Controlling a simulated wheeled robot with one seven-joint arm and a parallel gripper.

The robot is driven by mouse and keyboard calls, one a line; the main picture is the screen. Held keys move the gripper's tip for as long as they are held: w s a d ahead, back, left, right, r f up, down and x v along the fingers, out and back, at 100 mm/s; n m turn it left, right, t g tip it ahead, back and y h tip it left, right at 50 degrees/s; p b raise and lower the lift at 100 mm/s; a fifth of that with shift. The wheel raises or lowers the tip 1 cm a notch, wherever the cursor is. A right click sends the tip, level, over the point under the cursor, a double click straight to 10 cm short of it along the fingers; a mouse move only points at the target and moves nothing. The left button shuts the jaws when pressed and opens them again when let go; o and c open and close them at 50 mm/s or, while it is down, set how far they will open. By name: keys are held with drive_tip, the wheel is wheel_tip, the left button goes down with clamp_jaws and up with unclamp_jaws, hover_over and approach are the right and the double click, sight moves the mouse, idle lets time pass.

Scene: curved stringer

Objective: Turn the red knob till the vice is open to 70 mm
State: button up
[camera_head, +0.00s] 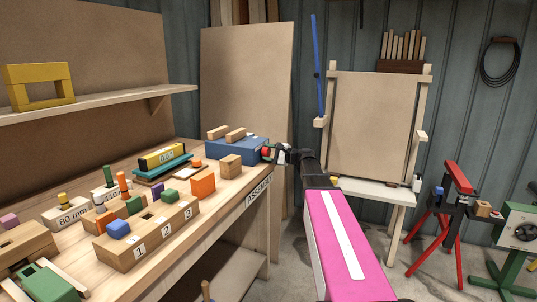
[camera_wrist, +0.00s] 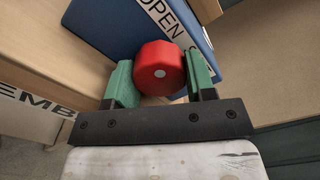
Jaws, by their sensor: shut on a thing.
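The red knob (camera_wrist: 160,68) is faceted and sits on the end of the blue vice (camera_wrist: 105,25), whose label strip (camera_wrist: 162,15) reads "OPEN". My gripper (camera_wrist: 163,80) is shut on the knob, with one green finger on each side of it. In the head view the blue vice (camera_head: 236,147) stands at the far right end of the bench. It has two wooden jaws (camera_head: 226,133) on top with a gap between them. The knob (camera_head: 265,152) is partly hidden by my gripper there. I cannot read the opening in millimetres.
The wooden bench (camera_head: 180,240) has an "ASSEMBLY" label on its front edge. A wooden cube (camera_head: 231,166) stands before the vice. A numbered wooden block (camera_head: 150,245), an orange block (camera_head: 203,185) and a yellow level (camera_head: 162,156) are further left.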

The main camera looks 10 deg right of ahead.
drive_tip(key=o, duration=0.9)
drive_tip(key=shift+s, duration=0.1)
drive_tip(key=shift+o, duration=0.2)
drive_tip(key=shift+f, duration=0.1)
